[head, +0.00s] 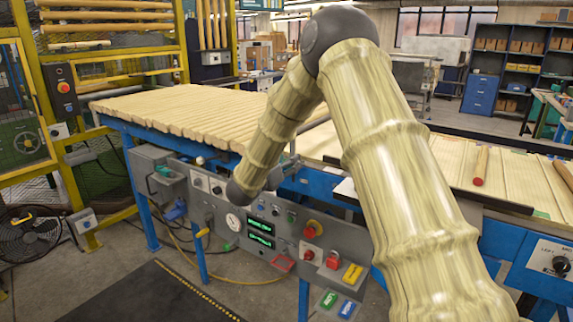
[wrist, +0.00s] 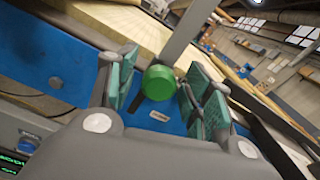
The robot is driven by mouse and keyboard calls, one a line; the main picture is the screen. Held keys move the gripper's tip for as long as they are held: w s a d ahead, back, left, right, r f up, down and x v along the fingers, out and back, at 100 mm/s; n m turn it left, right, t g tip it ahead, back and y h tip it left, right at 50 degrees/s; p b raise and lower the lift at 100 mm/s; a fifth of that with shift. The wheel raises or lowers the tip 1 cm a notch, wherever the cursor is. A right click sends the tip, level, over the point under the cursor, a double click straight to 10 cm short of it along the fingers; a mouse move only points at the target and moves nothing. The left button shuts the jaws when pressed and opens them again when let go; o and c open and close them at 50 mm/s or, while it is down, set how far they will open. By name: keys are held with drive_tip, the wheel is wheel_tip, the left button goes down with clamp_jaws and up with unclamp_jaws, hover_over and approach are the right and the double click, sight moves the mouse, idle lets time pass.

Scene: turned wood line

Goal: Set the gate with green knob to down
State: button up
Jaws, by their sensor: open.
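In the wrist view the green knob (wrist: 159,82) is round and sits between the two teal-padded fingers of my open gripper (wrist: 160,92). A gap shows on each side of it, wider on the right. A grey bar (wrist: 188,32) rises from behind the knob, tilted in this view; it appears to be part of the gate. A dark strip and a small pale label (wrist: 159,116) lie just below the knob on a blue panel. In the head view I cannot make out the green knob, and my gripper is not clear beside the dark wrist joint.
In the head view a grey control panel (head: 262,222) with buttons and displays runs below the blue frame. Pale wooden slats (head: 185,108) cover the conveyor at left. A red-ended wooden rod (head: 481,166) lies on the right table. A dark mat (head: 140,296) covers floor in front.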

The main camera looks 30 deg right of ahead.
sight(293, 179)
drive_tip(key=shift+c, duration=0.4)
clamp_jaws()
drive_tip(key=shift+f, duration=0.1)
wheel_tip(293, 179, down, 7)
drive_tip(key=b, duration=0.7)
drive_tip(key=shift+f+b, duration=0.15)
drive_tip(key=shift+b, duration=0.15)
drive_tip(key=shift+o, duration=0.4)
unclamp_jaws()
drive_tip(key=shift+d+f, duration=0.1)
